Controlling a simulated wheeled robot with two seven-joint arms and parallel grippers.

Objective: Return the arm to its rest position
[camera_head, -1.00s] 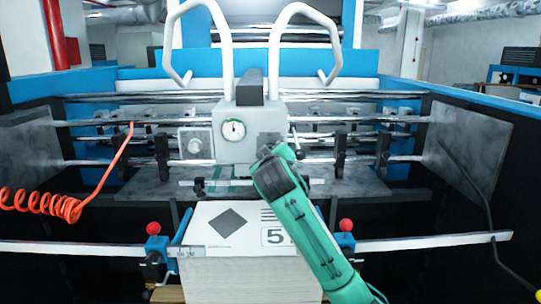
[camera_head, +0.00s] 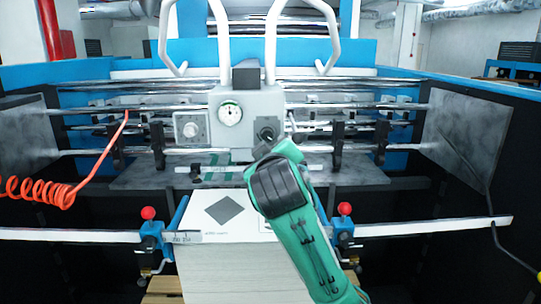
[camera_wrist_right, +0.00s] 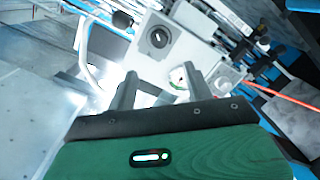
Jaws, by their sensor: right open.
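My right arm (camera_head: 300,235) is green and black and comes in from the bottom right in the head view. Its wrist is over the right part of the paper stack (camera_head: 225,255). My left gripper is not in view.
Blue clamps with red knobs (camera_head: 149,213) flank the stack, with a measuring bar (camera_head: 80,235) running sideways. Metal rollers (camera_head: 330,105) and a grey plate (camera_head: 345,178) lie behind. An orange coiled hose (camera_head: 40,190) hangs at left. White curved tubes (camera_head: 270,40) rise above the box.

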